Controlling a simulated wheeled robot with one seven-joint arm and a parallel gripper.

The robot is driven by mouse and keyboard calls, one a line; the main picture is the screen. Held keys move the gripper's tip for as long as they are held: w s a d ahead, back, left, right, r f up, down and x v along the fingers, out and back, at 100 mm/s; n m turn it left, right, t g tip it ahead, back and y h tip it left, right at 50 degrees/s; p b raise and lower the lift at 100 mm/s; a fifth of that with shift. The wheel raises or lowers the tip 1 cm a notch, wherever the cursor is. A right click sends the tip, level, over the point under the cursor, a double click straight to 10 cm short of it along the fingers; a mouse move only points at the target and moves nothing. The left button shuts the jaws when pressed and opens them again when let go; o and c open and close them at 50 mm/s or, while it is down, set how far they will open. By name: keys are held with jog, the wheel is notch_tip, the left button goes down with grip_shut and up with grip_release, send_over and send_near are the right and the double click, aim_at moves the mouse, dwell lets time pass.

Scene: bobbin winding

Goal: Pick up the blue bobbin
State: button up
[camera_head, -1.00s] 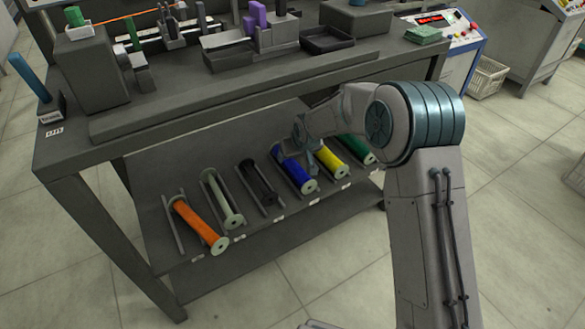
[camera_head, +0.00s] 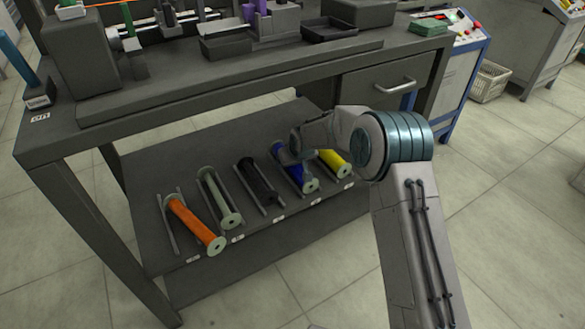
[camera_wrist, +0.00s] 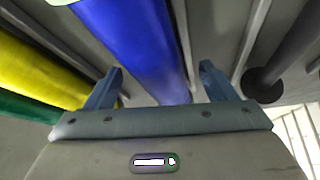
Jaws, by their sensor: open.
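The blue bobbin (camera_head: 292,169) lies in its cradle on the sloped lower shelf, between the black and the yellow bobbins. My gripper (camera_head: 304,150) is over it in the head view, and my wrist and hand hide part of it. In the wrist view the blue bobbin (camera_wrist: 135,45) runs down from the top edge to between my two gripper fingers (camera_wrist: 160,85). The fingers are apart, one on each side of it, with a gap showing. I cannot tell how high the fingers are above it.
Orange (camera_head: 194,223), pale grey (camera_head: 217,196), black (camera_head: 257,179) and yellow (camera_head: 334,162) bobbins lie beside it on the shelf (camera_head: 160,160). A green bobbin (camera_wrist: 25,108) shows in the wrist view. The tabletop edge (camera_head: 240,82) overhangs the shelf.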

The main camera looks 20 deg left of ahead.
jog(key=c, duration=1.2)
jog(key=shift+r, duration=0.2)
